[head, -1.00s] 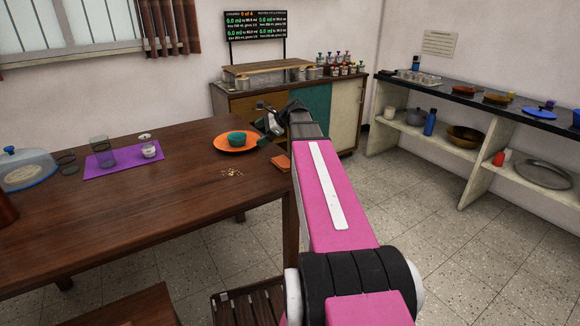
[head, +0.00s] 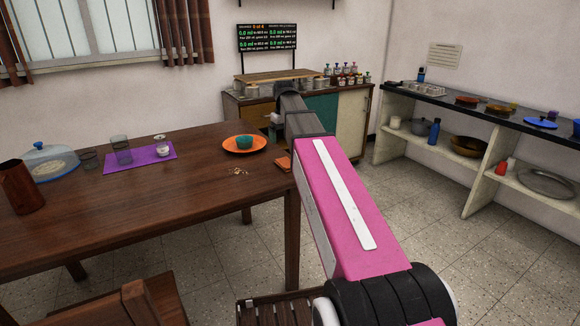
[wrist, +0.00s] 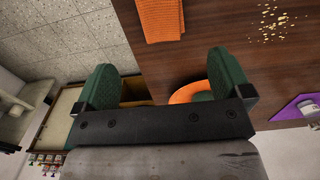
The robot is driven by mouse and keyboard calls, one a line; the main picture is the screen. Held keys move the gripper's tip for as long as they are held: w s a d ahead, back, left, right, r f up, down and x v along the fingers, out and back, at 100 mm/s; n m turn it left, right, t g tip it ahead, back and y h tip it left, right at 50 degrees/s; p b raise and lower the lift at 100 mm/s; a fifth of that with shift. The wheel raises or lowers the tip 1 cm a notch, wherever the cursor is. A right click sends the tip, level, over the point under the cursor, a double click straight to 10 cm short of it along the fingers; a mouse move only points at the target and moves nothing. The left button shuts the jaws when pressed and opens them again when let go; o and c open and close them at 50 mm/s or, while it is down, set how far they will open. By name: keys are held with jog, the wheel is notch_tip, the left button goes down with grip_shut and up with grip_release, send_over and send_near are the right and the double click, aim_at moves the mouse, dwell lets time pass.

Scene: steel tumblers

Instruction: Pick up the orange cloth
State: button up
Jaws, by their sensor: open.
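The orange cloth (head: 283,164) lies folded flat on the right end of the dark wooden table (head: 110,207). In the wrist view the cloth (wrist: 161,19) is at the top, near the table edge, beyond the fingertips and not between them. My gripper (wrist: 165,65) is open, with its two green fingers spread and nothing held. In the head view my arm hides most of the gripper, which is beyond the table's right end.
An orange plate (head: 231,150) with a teal bowl (head: 245,142) stands just left of the cloth. Crumbs (head: 239,171) lie in front of the plate. A purple mat (head: 139,157) holds glasses. A chair (head: 140,302) stands in front. Floor to the right is clear.

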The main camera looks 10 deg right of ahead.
aim_at(284, 159)
notch_tip(284, 159, down, 11)
jog(key=shift+w+a+r, duration=0.1)
jog(key=shift+a+r, duration=0.05)
jog(key=shift+r, duration=0.05)
jog(key=c, duration=1)
